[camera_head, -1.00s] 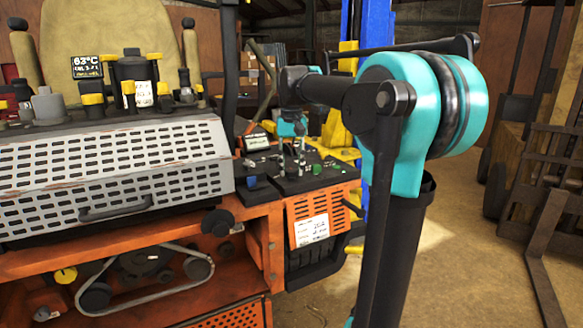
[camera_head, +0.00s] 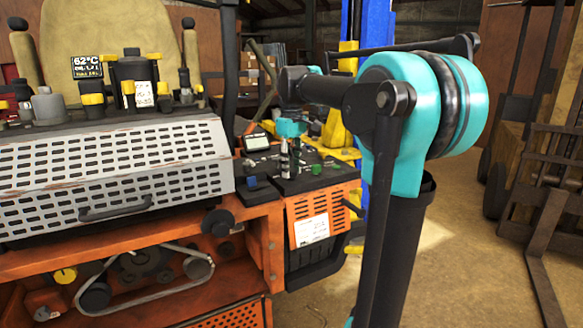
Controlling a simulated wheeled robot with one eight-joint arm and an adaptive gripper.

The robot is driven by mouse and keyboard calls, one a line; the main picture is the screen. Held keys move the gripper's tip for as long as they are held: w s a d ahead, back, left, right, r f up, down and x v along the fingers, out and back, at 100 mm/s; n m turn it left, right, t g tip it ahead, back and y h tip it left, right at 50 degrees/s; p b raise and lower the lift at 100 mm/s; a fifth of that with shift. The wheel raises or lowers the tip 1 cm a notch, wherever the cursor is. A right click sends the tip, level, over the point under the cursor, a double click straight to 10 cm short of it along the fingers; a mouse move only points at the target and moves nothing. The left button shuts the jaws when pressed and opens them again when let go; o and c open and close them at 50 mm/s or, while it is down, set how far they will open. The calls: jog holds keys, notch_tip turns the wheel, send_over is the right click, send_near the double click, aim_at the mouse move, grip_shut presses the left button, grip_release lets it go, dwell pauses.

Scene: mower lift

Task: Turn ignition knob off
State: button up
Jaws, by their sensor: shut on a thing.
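The black control panel (camera_head: 300,180) sits on the right side of the orange mower (camera_head: 262,222). My gripper (camera_head: 284,166) is small in the view and points down at the panel's left middle part, below my teal wrist. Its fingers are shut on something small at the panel. The ignition knob cannot be made out clearly; the fingers seem to cover that spot. A green knob (camera_head: 317,169) stands to the right of my gripper, apart from it. A blue switch (camera_head: 252,183) is on the panel's front left.
A small tilted display (camera_head: 257,142) stands behind the panel's left side. The perforated grey cover (camera_head: 110,170) fills the left. A temperature screen (camera_head: 87,67) reads 62°C. A blue post (camera_head: 376,110) stands behind my arm. Open floor (camera_head: 450,260) lies to the right.

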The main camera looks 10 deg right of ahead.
aim_at(292, 170)
jog(key=shift+n, duration=0.3)
dwell(0.4)
jog(key=o, duration=1.1)
jog(key=shift+o, duration=0.2)
jog(key=shift+r, duration=0.1)
notch_tip(292, 170, up, 12)
